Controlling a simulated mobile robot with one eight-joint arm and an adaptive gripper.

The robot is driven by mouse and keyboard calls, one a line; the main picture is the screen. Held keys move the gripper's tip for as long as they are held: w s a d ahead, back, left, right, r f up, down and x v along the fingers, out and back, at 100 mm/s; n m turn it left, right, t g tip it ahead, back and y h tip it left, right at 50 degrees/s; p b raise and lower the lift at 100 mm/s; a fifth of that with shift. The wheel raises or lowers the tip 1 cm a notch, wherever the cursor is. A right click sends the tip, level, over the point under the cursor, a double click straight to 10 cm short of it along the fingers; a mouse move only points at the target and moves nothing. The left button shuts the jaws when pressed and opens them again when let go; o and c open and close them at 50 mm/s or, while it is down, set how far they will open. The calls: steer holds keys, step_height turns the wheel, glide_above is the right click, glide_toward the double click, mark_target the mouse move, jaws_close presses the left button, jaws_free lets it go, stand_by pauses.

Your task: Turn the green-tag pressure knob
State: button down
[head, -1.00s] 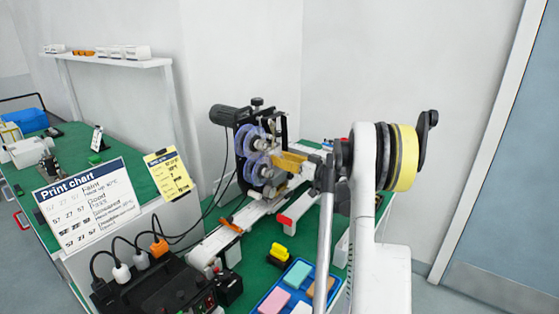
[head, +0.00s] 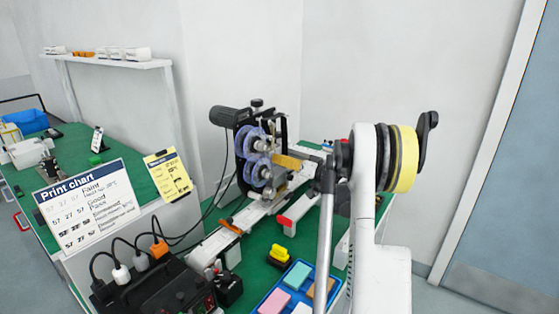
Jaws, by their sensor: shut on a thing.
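The coder machine (head: 262,150) stands on the green bench in the head view, with a black motor at its left and clear bluish discs on its front. A small black knob (head: 257,103) sits on its top. I see no green tag on it and cannot tell whether it is the pressure knob. A yellow bar (head: 288,163) shows at the machine's lower right. My arm stands in the right foreground and covers part of the view beside the machine. My gripper's jaws cannot be made out, and what they hold is hidden.
A print chart (head: 88,205) and a yellow card (head: 168,174) stand at the left. A black power box (head: 160,288) with cables, a yellow-and-black block (head: 279,255) and a blue tray (head: 270,299) of coloured blocks lie in front.

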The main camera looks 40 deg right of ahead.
steer(key=m, duration=0.4)
steer(key=shift+m, duration=2.3)
steer(key=c, duration=1.4)
jaws_free()
steer(key=s, duration=0.4)
steer(key=s+d, duration=0.1)
steer(key=s, duration=0.2)
steer(key=s+d, duration=0.1)
steer(key=s, duration=0.3)
steer(key=shift+s+d, duration=0.15)
steer(key=shift+s, duration=0.2)
